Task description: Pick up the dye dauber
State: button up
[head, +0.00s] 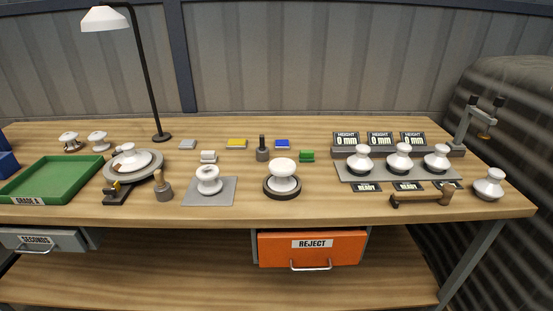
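Two small upright handled tools could be the dye dauber, and I cannot tell for sure which it is. One (262,150) has a dark, thin upright handle above a wider brown-grey round body and stands at the middle of the bench, toward the back. The other (163,188) has a brownish, rounded body with a short stem on top and stands at the front left, between the round turntable and the grey mat. Both stand free on the wood. My gripper is not in view.
A white insulator stands on a grey mat (223,198), another on a dark round base (282,193). The turntable (163,160) holds one more. Small coloured blocks (236,144) lie behind. A green tray (40,186), a lamp (146,75) and a gauge rack (343,155) flank them.

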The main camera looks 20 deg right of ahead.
aim_at(262, 147)
jog(key=i+j+z, duration=0.1)
jog(key=j, duration=0.25)
jog(key=i+j, duration=0.2)
jog(key=j, duration=0.15)
jog(key=i+j+z, duration=0.15)
jog(key=j, duration=0.2)
jog(key=i+j, duration=0.1)
jog(key=j, duration=0.25)
jog(key=z, duration=0.05)
